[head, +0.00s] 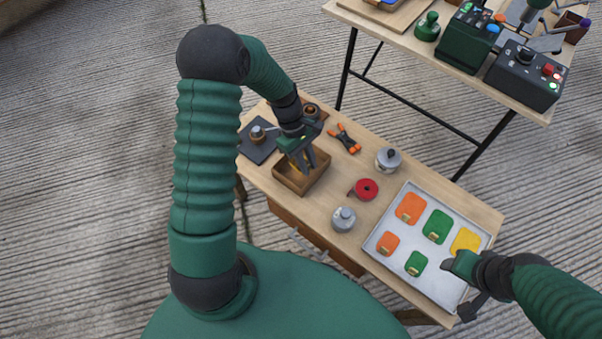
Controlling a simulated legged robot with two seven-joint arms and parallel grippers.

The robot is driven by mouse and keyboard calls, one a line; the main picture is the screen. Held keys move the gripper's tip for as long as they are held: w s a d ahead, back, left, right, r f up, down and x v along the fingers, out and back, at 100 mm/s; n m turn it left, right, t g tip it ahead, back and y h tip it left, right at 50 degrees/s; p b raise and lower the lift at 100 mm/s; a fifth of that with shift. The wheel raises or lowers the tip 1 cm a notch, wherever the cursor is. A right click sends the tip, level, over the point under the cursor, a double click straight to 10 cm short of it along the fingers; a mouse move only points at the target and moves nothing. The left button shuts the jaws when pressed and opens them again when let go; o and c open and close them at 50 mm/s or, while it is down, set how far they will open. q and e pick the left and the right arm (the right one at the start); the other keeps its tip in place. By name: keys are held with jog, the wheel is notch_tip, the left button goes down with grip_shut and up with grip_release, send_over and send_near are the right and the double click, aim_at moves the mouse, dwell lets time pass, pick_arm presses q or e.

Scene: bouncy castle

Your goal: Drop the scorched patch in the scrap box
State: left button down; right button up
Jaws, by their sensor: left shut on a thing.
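The scrap box, an open wooden box (322,180), stands near the left part of the low table. My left gripper (302,167) points down into the box's opening, its fingers shut on a small yellowish patch (293,168). Most of the patch is hidden by the fingers and the box wall, so scorch marks cannot be made out. My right gripper (452,264) is over the right edge of the metal tray (388,243), close to a yellow patch (466,241). Its fingers are too small and turned to read.
The tray holds several orange and green patches. A red tape roll (366,189), two metal pots (388,159) (343,219) and orange-handled pliers (345,139) lie between box and tray. A dark plate (256,148) is left of the box. Another table (400,40) stands behind.

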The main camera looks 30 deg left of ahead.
pick_arm(q)
jog(key=c, duration=1.2)
grip_release()
jog(key=shift+a+f, duration=0.1)
jog(key=shift+a, duration=0.1)
jog(key=shift+c, duration=0.2)
jog(key=shift+d, duration=0.1)
jog(key=p+v, duration=0.7)
jog(key=v, duration=1)
jog(key=shift+d, duration=0.1)
